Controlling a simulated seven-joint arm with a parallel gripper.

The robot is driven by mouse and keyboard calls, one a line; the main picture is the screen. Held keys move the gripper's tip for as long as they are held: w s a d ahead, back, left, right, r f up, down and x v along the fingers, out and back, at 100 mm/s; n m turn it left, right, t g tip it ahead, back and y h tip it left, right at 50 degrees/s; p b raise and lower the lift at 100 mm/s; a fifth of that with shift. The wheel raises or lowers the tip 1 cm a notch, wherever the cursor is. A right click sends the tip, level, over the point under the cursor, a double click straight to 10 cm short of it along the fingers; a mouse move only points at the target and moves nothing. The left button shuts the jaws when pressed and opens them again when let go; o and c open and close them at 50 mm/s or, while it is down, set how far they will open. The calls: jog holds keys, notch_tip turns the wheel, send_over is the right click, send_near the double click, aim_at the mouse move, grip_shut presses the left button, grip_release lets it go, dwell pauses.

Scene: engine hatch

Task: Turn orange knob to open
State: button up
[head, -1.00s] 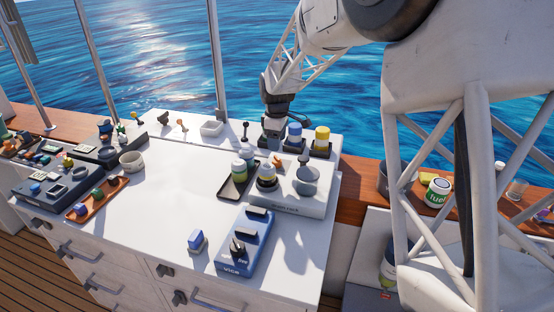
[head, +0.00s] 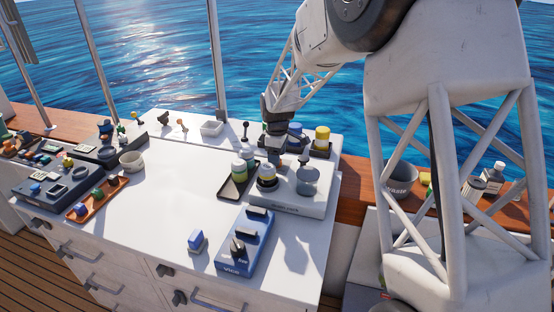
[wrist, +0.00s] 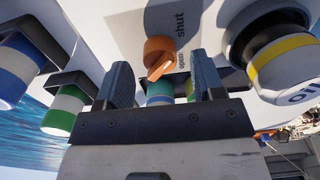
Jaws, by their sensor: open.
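The orange knob (wrist: 160,54) shows in the wrist view on a white panel. The words "shut" and "open" are printed beside it. Its raised ridge runs slantwise; I cannot tell exactly which word it points to. My gripper (wrist: 161,72) is open, with one dark finger to the left of the knob and one to the right, in line with it. No contact is visible.
Green-banded (wrist: 62,110) and blue-banded (wrist: 15,70) containers are at left. A blue vice block (head: 245,245) is in front of the rack. The counter's middle is clear.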

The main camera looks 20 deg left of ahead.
jog(key=shift+f, duration=0.85)
jog(key=shift+c, duration=0.4)
jog(key=c, duration=0.8)
jog(key=shift+c, duration=0.2)
